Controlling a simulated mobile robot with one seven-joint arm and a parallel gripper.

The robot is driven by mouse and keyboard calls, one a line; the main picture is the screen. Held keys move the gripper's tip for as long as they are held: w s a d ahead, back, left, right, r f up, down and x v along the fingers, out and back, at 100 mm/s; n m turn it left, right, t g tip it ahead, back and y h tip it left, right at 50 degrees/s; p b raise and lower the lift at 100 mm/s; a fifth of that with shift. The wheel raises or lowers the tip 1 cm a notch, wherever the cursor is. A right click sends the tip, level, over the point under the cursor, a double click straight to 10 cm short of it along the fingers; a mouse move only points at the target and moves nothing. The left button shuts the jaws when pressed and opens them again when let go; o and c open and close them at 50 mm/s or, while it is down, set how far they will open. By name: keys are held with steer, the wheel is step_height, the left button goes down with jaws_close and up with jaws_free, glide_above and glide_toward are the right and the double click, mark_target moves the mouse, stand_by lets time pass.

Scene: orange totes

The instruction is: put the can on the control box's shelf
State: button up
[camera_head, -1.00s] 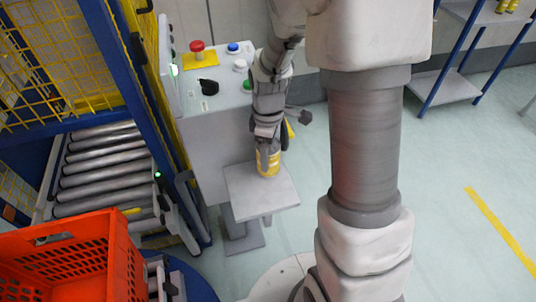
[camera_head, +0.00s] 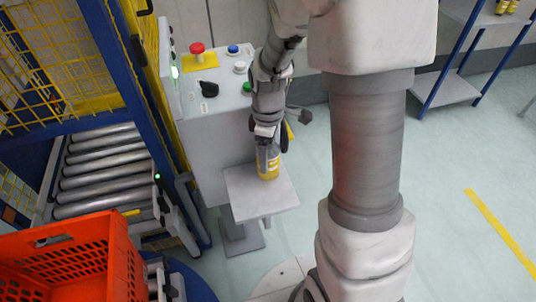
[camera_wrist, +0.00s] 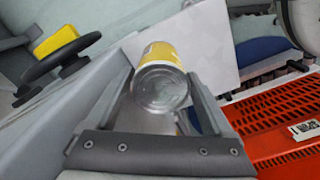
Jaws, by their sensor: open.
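The yellow can (camera_head: 268,170) stands upright on the control box's grey shelf (camera_head: 250,200), near the shelf's back edge. In the wrist view the can (camera_wrist: 160,80) shows its round metal top, with the shelf (camera_wrist: 208,50) behind it. My gripper (camera_head: 268,150) is right above and around the can's upper part. In the wrist view my gripper (camera_wrist: 168,92) has its two fingers spread, one on each side of the can. The control box (camera_head: 212,130) stands behind the shelf.
The control box has a red button (camera_head: 197,48) and several other knobs on top. An orange tote (camera_head: 75,262) sits at the lower left by the roller conveyor (camera_head: 105,170). A blue-framed rack (camera_head: 455,85) stands at the upper right. The floor between is clear.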

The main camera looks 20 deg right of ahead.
step_height(320, 180, up, 11)
steer(key=shift+s+p, duration=0.1)
steer(key=shift+p, duration=0.8)
steer(key=s+r+m+t, duration=0.5)
steer(key=s+r+m, duration=0.6)
steer(key=s, duration=0.4)
steer(key=shift+s+a+r+m+t, duration=0.15)
steer(key=shift+a+r+m+t, duration=0.2)
steer(key=shift+r, duration=0.3)
